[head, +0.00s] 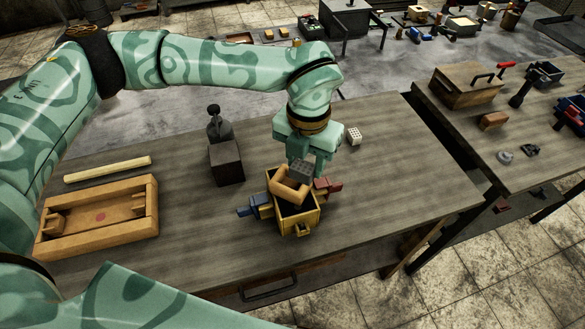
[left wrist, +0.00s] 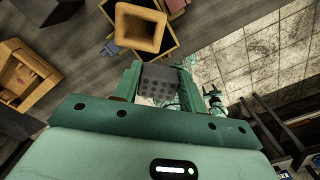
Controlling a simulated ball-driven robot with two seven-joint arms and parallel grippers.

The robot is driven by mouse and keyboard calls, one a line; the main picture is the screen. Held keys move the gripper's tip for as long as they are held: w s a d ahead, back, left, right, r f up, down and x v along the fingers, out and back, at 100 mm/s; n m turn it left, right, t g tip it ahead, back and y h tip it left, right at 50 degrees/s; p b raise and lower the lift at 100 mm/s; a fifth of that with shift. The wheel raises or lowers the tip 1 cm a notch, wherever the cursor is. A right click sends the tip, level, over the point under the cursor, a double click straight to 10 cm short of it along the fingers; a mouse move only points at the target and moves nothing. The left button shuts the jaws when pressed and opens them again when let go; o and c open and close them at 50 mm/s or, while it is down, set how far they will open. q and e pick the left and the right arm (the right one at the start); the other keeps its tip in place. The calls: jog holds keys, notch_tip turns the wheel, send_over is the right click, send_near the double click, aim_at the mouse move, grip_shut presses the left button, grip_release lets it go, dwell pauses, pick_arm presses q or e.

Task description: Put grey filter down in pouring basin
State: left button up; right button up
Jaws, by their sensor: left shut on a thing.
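My left gripper (head: 304,166) is shut on the grey filter (head: 301,172), a small block with holes. In the left wrist view the filter (left wrist: 160,84) sits between the two fingers of the left gripper (left wrist: 158,82). The pouring basin (head: 283,192) is a tan, square funnel-like piece standing in the yellow flask box (head: 310,217). The filter is at the basin's far right rim in the head view; I cannot tell if they touch. In the left wrist view the basin's open mouth (left wrist: 140,28) shows empty, just beyond the filter.
A pale perforated block (head: 354,136) lies right of my left gripper. A dark block with a knob (head: 226,160) stands left of the flask. A wooden frame (head: 95,240) and a light bar (head: 108,168) lie at the left. The table's right part is clear.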

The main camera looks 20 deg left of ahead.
pick_arm(q)
send_over(292, 186)
jog(key=f, duration=0.5)
jog(key=shift+w+d+f, duration=0.2)
jog(key=shift+w+f, duration=0.05)
jog(key=shift+w, duration=0.1)
jog(key=f, duration=0.3)
jog(key=shift+w+a+f, duration=0.15)
jog(key=shift+a+f, duration=0.1)
jog(key=shift+s+f, duration=0.1)
jog(key=shift+s, duration=0.15)
jog(key=shift+f, duration=0.25)
jog(key=shift+s+f+b, duration=0.35)
jog(key=shift+f+b, duration=0.05)
jog(key=shift+b, duration=0.1)
jog(key=o, duration=1)
jog(key=shift+c, duration=0.2)
jog(key=shift+o, duration=0.3)
jog(key=r, duration=0.1)
jog(key=w+r, duration=0.1)
jog(key=r, duration=0.2)
jog(key=shift+w+d+p, duration=0.2)
jog(key=shift+w+p, duration=0.05)
jog(key=shift+p, duration=0.15)
notch_tip(292, 186, up, 9)
jog(key=shift+s+r, duration=0.15)
jog(key=shift+r, duration=0.05)
